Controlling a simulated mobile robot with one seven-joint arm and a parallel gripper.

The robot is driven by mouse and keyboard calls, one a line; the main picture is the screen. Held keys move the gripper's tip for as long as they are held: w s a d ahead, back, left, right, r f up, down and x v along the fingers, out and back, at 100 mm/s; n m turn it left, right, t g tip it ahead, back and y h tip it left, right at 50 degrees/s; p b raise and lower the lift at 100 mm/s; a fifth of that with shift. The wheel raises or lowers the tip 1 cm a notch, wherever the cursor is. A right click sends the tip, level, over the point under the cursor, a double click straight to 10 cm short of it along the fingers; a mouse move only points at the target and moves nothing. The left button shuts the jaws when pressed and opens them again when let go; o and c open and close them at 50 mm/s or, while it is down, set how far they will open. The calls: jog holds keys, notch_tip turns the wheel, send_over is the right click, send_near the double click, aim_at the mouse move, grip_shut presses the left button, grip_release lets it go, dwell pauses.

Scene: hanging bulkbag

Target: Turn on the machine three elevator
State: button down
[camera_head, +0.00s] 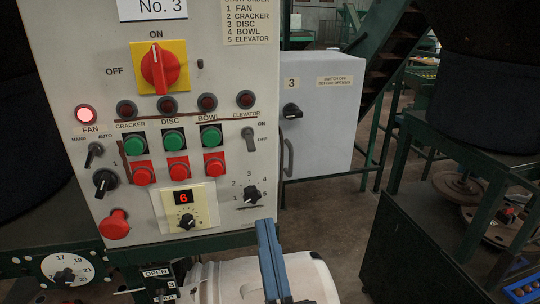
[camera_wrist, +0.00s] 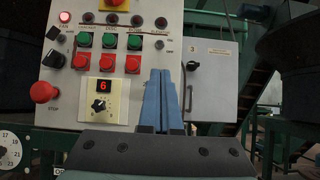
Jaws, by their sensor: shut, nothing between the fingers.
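The No. 3 control panel (camera_head: 222,85) fills the left and middle of the head view. Its elevator switch (camera_head: 248,138), a small grey lever with ON and OFF labels beside it, is at the right edge. The lever appears to point down towards OFF. The elevator lamp (camera_head: 245,99) above it is dark. The switch also shows in the wrist view (camera_wrist: 160,44). My gripper (camera_head: 266,224) is below the switch and apart from it, in front of the panel's lower right corner. Its blue fingers (camera_wrist: 161,75) are shut, with nothing between them.
The red main switch (camera_head: 158,67) points to ON, and the fan lamp (camera_head: 86,115) glows red. Green and red buttons, knobs and a red stop button (camera_head: 115,224) surround the switch. A grey cabinet (camera_head: 322,118) stands right of the panel. Dark machine frames stand further right.

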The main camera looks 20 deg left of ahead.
aim_at(254, 171)
jog(key=shift+f, duration=0.1)
jog(key=p+x, duration=0.5)
jog(key=x, duration=0.5)
